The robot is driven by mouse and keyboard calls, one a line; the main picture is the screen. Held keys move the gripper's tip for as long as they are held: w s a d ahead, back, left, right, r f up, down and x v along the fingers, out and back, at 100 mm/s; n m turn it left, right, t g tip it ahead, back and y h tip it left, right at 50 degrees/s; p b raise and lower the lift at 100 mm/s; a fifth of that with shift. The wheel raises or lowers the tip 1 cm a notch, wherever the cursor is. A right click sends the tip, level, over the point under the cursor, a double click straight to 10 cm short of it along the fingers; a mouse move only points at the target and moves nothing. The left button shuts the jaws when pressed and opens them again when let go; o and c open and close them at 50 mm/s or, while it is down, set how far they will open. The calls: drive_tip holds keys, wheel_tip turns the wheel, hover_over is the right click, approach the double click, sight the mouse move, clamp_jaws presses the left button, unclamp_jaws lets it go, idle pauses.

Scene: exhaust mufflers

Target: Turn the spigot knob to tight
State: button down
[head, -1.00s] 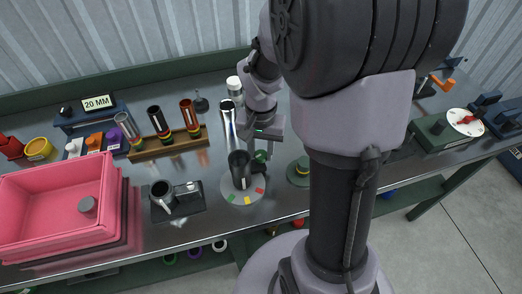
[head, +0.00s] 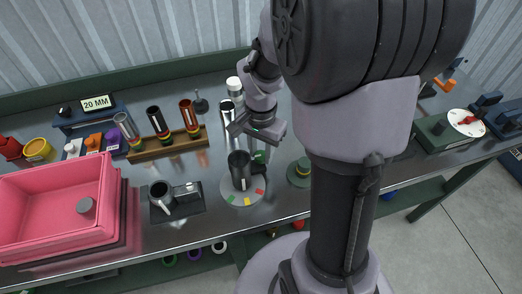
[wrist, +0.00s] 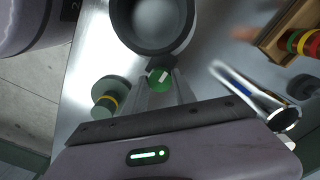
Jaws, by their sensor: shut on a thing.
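The spigot knob is green with a white mark in the wrist view (wrist: 158,76); its green also shows in the head view (head: 260,156). It sits beside a dark upright cylinder (head: 239,172), whose open round top shows in the wrist view (wrist: 118,30). The cylinder stands on a round pale plate (head: 226,191) with green, yellow and red patches. My gripper (wrist: 160,84) is over the knob and shut on it, with its body turned at a slant in the head view (head: 259,146). The fingers partly hide the knob's sides. I cannot read the knob's setting.
A wooden rack (head: 172,146) with several tubes stands to the left. A shiny metal tube (wrist: 252,90) is close to my gripper. A round green-grey base (head: 299,172) lies to the right. A pink bin (head: 50,205) fills the bench's left end.

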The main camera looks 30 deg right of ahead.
sight(261, 155)
drive_tip(key=c, duration=1)
unclamp_jaws()
wheel_tip(261, 155, up, 17)
drive_tip(key=p, duration=0.7)
drive_tip(key=shift+r+p, duration=0.2)
drive_tip(key=shift+p, duration=0.2)
drive_tip(key=s+a+r+n+t+b, duration=0.1)
drive_tip(key=s+a+n+t, duration=0.1)
drive_tip(key=s+a, duration=0.1)
drive_tip(key=s+a+r+n+t+y, duration=0.1)
drive_tip(key=s+a+n+t, duration=0.1)
drive_tip(key=a, duration=0.4)
drive_tip(key=s+a+r+n+t+y+b, duration=0.1)
drive_tip(key=s+a+n, duration=0.3)
drive_tip(key=s+a, duration=0.1)
drive_tip(key=shift+s+a+r+t+b, duration=0.15)
drive_tip(key=shift+s+r+t, duration=0.05)
drive_tip(key=shift+s, duration=0.15)
drive_tip(key=shift+s+a+r+t+b, duration=0.1)
drive_tip(key=shift+s+r+t+b, duration=0.1)
drive_tip(key=shift+s, duration=0.15)
